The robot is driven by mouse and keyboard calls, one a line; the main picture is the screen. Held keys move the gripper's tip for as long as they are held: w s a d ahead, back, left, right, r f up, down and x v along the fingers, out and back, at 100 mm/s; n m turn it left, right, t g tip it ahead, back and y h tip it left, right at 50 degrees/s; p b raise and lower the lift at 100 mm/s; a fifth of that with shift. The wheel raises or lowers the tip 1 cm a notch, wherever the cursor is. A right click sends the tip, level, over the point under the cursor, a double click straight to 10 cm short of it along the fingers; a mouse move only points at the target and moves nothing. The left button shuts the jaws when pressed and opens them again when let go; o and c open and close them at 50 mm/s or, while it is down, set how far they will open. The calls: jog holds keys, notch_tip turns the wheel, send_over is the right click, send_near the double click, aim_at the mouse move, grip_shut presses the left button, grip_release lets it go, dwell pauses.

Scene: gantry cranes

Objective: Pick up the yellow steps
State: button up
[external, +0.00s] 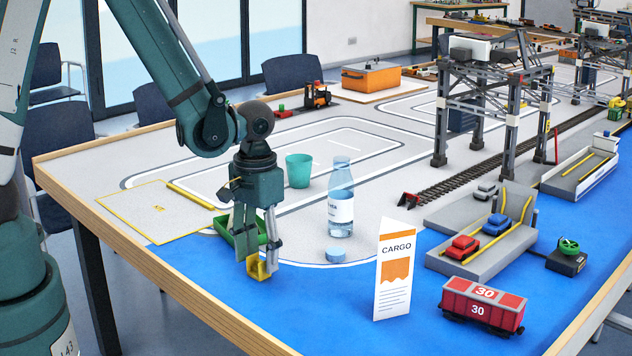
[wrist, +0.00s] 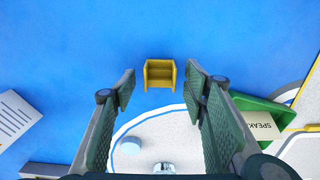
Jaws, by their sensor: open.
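The yellow steps (external: 258,269) are a small yellow block with raised sides on the blue part of the table. They also show in the wrist view (wrist: 160,74), upper middle, just beyond the fingertips. My gripper (external: 257,258) points down over the steps in the external view, its fingertips partly in front of them. In the wrist view my gripper (wrist: 160,84) is open, with one finger on each side and nothing between the pads. I cannot tell whether a finger touches the steps.
A green tray (external: 232,228) stands close behind my gripper. A water bottle (external: 341,200), a blue cap (external: 335,254), a teal cup (external: 299,171) and a CARGO card (external: 393,270) stand to the right. A red wagon (external: 483,306) is further right. Blue surface around the steps is clear.

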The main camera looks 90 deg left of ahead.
jog(key=shift+f, duration=1)
jog(key=c, duration=0.9)
